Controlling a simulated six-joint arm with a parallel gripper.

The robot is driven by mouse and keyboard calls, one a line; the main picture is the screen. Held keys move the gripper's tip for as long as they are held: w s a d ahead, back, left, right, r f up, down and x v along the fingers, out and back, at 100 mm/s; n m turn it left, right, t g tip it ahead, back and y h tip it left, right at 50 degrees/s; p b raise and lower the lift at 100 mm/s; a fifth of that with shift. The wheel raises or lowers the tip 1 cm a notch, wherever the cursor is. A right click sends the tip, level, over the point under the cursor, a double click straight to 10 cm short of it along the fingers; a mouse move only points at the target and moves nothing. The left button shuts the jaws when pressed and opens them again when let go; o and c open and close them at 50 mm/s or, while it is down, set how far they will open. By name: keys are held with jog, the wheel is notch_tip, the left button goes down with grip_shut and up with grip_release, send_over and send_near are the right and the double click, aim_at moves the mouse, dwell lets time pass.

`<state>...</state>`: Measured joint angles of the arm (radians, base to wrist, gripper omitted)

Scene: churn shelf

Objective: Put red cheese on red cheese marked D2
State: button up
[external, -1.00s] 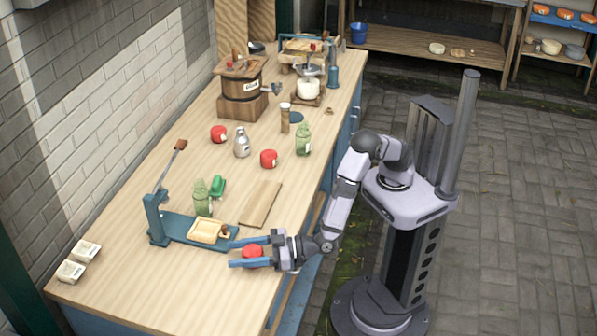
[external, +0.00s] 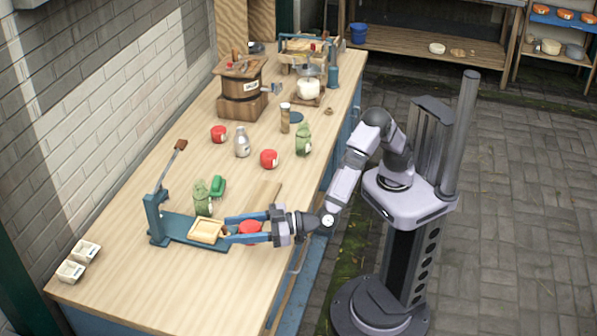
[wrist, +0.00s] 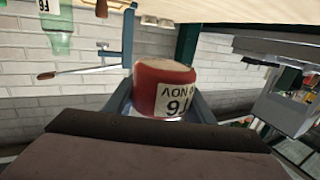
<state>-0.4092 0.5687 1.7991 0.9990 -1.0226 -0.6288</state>
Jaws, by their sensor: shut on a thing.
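My gripper (external: 232,228) is shut on a red cheese (external: 249,229), its blue fingers on either side of it. In the wrist view the held red cheese (wrist: 165,90) has a pale top and a white label with dark lettering that looks upside down. It appears above the table's near edge, beside the wooden mould tray. A second red cheese (external: 269,158) and a third (external: 218,133) stand apart on the table further back. Their pale labels are too small to read, so I cannot tell which is D2.
A blue lever press (external: 157,218) with a wooden tray (external: 207,231) stands left of my gripper. Green bottles (external: 201,197) (external: 303,139), a green brush (external: 218,186), a metal bottle (external: 242,144) and a wooden churn (external: 241,100) stand on the table. Bare tabletop lies between them.

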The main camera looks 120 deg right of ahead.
jog(key=d+r+m+g+h+p, duration=0.1)
jog(key=d+r+h, duration=0.15)
jog(key=d, duration=0.55)
jog(key=d+r+m+g+h+p, duration=0.1)
jog(key=d+r+m, duration=0.15)
jog(key=d, duration=0.45)
jog(key=s+d+r+m+g+h+p, duration=0.1)
jog(key=s+d+g+h, duration=0.1)
jog(key=s+d, duration=0.35)
jog(key=s+d+r+m+g+h, duration=0.1)
jog(key=s+d+r, duration=0.1)
jog(key=d, duration=0.7)
jog(key=s+d+r+m+g+h+p, duration=0.1)
jog(key=s+d+m+g+h, duration=0.1)
jog(key=s+d, duration=0.35)
jog(key=m+g+h, duration=0.2)
jog(key=m+g, duration=0.3)
jog(key=g, duration=0.2)
send_over(269, 157)
jog(key=d, duration=0.6)
notch_tip(269, 157, down, 4)
jog(key=r, duration=0.1)
jog(key=shift+n, duration=0.25)
jog(key=shift+s+a+f, duration=0.1)
jog(key=shift+s+f, duration=0.05)
jog(key=shift+f, duration=2.5)
jog(key=shift+s+f, duration=0.1)
jog(key=shift+f, duration=2.5)
